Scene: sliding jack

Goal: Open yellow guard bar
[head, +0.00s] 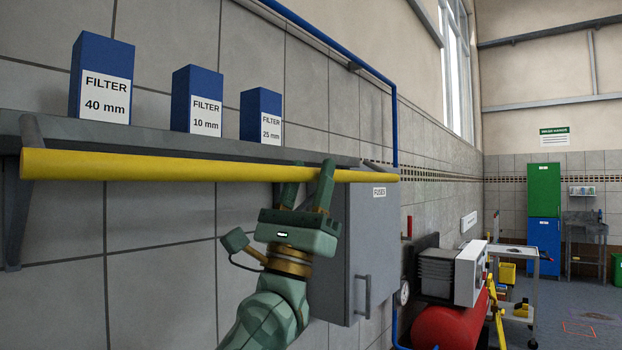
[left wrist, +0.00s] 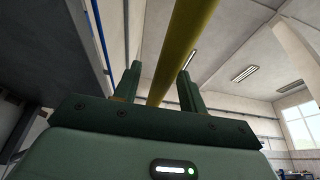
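The yellow guard bar (head: 180,167) runs level in front of the wall shelf, from the left to the fuse cabinet's top right. My left gripper (head: 307,176) reaches up from below near the bar's right part. One finger passes in front of the bar; the other goes behind it. In the left wrist view the bar (left wrist: 180,50) runs between the two spread fingers of the gripper (left wrist: 158,82), with gaps visible beside it. The gripper is open around the bar and not clamped on it. My right gripper is not in view.
Three blue filter boxes, 40 mm (head: 101,78), 10 mm (head: 196,100) and 25 mm (head: 261,116), stand on the grey shelf (head: 90,134) behind the bar. A grey FUSES cabinet (head: 370,240) is close behind my gripper. A red tank (head: 445,326) stands further right.

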